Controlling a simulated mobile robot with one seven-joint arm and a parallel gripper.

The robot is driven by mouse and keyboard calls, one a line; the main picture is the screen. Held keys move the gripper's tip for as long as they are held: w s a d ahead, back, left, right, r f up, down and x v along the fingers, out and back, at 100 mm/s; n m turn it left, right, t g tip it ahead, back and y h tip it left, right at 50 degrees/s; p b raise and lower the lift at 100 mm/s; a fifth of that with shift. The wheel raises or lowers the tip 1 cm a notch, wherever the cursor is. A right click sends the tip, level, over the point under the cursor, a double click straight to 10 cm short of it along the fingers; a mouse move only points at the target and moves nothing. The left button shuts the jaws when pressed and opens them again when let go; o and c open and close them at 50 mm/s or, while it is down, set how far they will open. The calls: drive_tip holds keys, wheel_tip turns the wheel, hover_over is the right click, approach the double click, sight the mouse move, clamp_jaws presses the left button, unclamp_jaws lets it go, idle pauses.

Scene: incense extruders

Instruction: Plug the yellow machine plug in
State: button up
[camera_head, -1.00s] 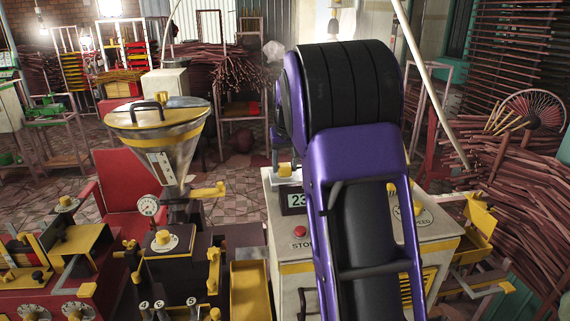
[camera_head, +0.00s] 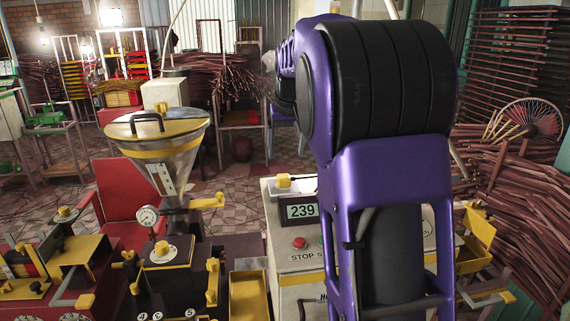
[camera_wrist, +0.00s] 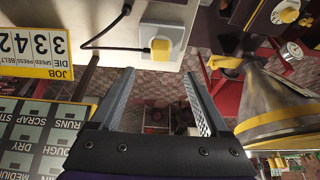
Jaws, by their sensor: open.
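The yellow plug (camera_wrist: 160,48) shows in the wrist view against a pale grey block (camera_wrist: 175,38), with a black cable (camera_wrist: 103,40) running toward it. I cannot tell whether it is seated in the block or only resting on it. In the head view, a yellow piece (camera_head: 284,181) sits on a pale block on top of the white machine (camera_head: 290,258), just behind its display. My gripper (camera_wrist: 158,75) is open and empty in the wrist view. Its fingertips are just below the plug in the picture, apart from it. In the head view my arm hides the gripper.
The steel hopper (camera_head: 168,165) stands left of the white machine and shows upside down in the wrist view. A yellow job sign (camera_wrist: 38,45) and a label board (camera_wrist: 35,135) are at the left there. A bundle of sticks (camera_head: 520,190) is at the right.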

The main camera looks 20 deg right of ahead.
drive_tip(key=v, duration=0.7)
idle(0.4)
